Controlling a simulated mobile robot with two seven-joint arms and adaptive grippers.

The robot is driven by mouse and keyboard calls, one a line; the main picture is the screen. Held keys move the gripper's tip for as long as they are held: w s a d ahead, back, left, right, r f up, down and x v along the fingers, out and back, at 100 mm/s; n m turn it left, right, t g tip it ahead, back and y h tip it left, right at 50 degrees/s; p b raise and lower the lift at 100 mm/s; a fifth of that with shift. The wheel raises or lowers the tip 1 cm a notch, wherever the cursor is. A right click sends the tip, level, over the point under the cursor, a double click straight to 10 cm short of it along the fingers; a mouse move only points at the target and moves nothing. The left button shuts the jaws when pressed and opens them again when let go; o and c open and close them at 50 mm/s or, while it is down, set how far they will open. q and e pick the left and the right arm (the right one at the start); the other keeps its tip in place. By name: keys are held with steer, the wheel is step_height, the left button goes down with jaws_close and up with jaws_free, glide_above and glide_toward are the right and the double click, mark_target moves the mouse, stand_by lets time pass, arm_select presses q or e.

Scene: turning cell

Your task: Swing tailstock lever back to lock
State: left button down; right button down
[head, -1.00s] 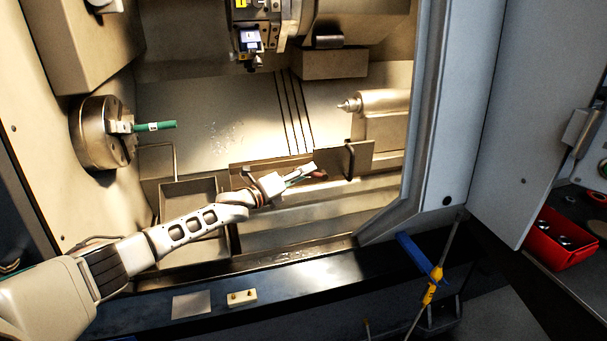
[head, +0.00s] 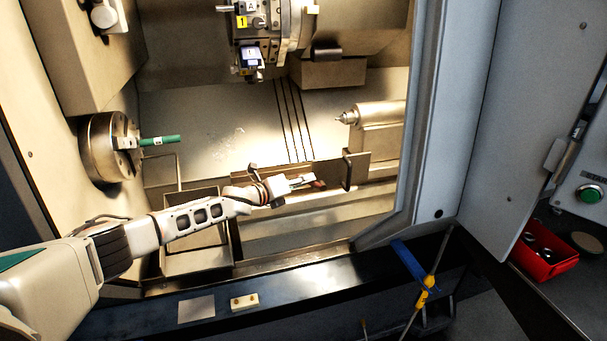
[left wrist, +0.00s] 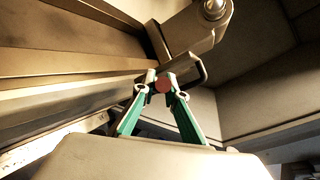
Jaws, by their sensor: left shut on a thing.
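The tailstock (head: 378,120) stands at the right inside the lathe, its pointed centre facing left. It also shows at the top of the left wrist view (left wrist: 205,22). The tailstock lever shows a red knob (head: 319,184), partly covered by my fingers in the head view. In the left wrist view the red knob (left wrist: 163,86) sits between the fingertips. My left gripper (head: 309,182), with green-sided fingers (left wrist: 162,88), is shut on this knob below and left of the tailstock. The rest of the lever is mostly hidden. My right gripper is not in view.
The chuck (head: 105,148) holds a green bar (head: 160,140) at left. The tool turret (head: 262,30) hangs above. The door frame (head: 425,120) bounds the opening at right. A red bin (head: 543,262) is outside.

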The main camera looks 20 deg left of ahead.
arm_select(q)
steer(key=shift+w+d+r+m+g, duration=0.1)
steer(key=shift+d+r+m+g, duration=0.2)
steer(key=shift+d+r+g, duration=0.2)
steer(key=shift+y, duration=0.3)
steer(key=shift+f, duration=0.1)
steer(key=c, duration=2)
jaws_free()
steer(key=shift+a, duration=0.1)
steer(key=shift+a, duration=0.15)
steer(key=shift+v, duration=3.7)
